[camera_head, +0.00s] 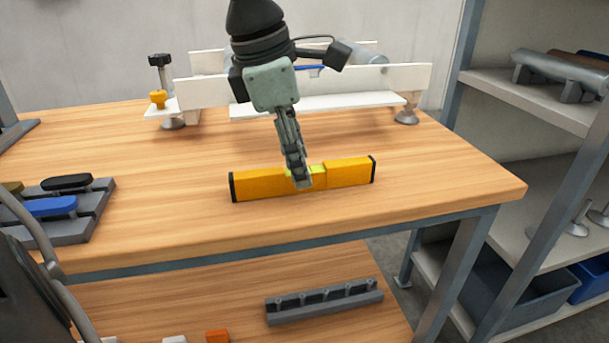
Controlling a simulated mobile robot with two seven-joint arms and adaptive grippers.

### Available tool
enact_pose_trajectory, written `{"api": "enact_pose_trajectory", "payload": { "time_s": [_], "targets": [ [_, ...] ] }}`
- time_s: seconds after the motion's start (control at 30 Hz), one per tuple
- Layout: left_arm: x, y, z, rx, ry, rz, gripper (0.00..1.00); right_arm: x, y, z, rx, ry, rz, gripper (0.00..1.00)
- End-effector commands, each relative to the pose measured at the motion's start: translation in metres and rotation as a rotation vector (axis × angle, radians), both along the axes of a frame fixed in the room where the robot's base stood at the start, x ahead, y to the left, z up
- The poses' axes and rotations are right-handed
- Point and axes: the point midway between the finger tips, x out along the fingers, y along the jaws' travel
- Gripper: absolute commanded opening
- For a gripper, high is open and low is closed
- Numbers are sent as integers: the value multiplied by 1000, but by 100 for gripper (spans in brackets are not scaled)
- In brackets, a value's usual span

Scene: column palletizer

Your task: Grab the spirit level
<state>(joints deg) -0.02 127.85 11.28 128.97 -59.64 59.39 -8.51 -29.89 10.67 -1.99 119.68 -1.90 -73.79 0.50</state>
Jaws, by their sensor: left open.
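The spirit level (348,173) is a long yellow bar with black end caps and a yellow-green vial near its middle. It lies on the wooden workbench (400,226), running left to right near the front edge. My left gripper (301,184) comes down from above, with its fingertips at the middle of the level, in front of part of the vial. It is open. The fingers overlap in this view, so I cannot tell whether they straddle the level or touch it. My right gripper is not in view.
A white frame (413,80) on round feet stands at the back of the bench. A grey rack (97,208) with blue and black handled pieces sits at the left. A lower shelf holds a grey rail (325,302). A shelving unit (540,105) stands at the right.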

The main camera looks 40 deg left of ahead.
Motion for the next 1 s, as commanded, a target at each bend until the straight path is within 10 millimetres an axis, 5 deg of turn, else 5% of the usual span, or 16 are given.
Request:
{"api": "enact_pose_trajectory", "payload": {
  "time_s": [0.13,0.43,0.8,1.0],
  "targets": [
    [5,-1,-19,1,2,0,47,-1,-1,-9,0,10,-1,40],
    [7,-2,-23,-1,-2,1,47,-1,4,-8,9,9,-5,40],
    [7,-2,-22,-2,-1,1,1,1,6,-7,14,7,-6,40],
    [7,-2,-22,-2,-3,1,0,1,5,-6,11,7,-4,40]
  ]
}}
